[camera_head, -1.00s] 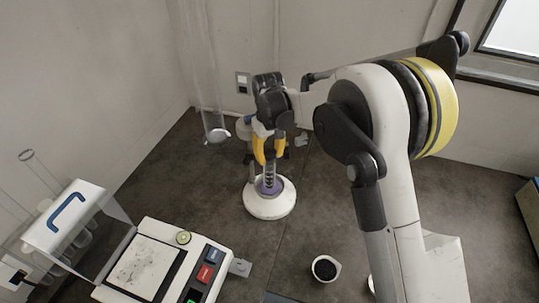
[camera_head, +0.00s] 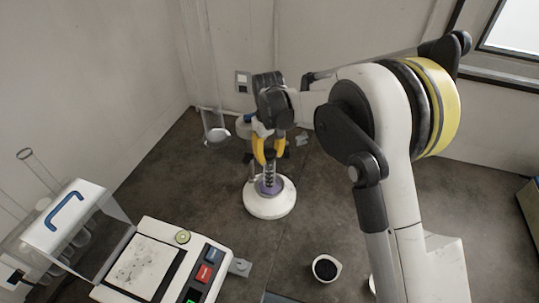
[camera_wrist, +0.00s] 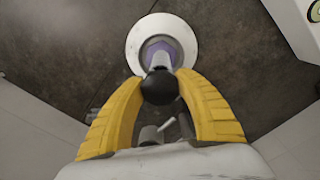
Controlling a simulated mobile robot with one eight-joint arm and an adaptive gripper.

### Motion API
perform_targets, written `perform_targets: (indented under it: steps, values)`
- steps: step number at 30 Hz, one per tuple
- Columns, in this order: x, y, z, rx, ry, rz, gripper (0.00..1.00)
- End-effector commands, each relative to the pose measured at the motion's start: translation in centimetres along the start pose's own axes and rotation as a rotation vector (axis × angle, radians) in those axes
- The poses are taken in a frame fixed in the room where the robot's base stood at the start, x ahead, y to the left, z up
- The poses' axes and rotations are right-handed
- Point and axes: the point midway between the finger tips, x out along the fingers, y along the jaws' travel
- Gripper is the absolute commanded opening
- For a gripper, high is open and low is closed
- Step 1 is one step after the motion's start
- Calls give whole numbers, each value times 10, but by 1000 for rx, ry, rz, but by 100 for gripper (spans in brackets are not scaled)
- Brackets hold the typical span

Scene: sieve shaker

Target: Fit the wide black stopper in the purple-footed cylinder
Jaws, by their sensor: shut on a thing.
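The purple-footed cylinder (camera_head: 269,178) is a clear graduated tube standing upright, its purple foot (camera_wrist: 173,49) set in a white round base (camera_head: 270,207). My gripper (camera_head: 270,157) is above it, with its yellow fingers pointing down. In the wrist view, the fingers (camera_wrist: 160,82) are shut on the wide black stopper (camera_wrist: 159,88). The stopper lines up with the cylinder's top end and hides the mouth. I cannot tell whether it is seated in the mouth or just over it.
A tall clear tube (camera_head: 213,110) stands behind to the left. A balance (camera_head: 150,265) with buttons and a tube rack (camera_head: 65,220) are at the front left. A small cup of dark material (camera_head: 326,268) is at the front. The bench right of the white base is clear.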

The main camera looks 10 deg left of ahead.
Motion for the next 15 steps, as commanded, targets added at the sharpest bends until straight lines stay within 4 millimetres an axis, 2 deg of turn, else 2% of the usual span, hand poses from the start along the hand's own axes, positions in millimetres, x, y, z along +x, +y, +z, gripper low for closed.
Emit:
perform_targets:
  steps: [15]
  values:
    - [11,0,0,0,0,0,18]
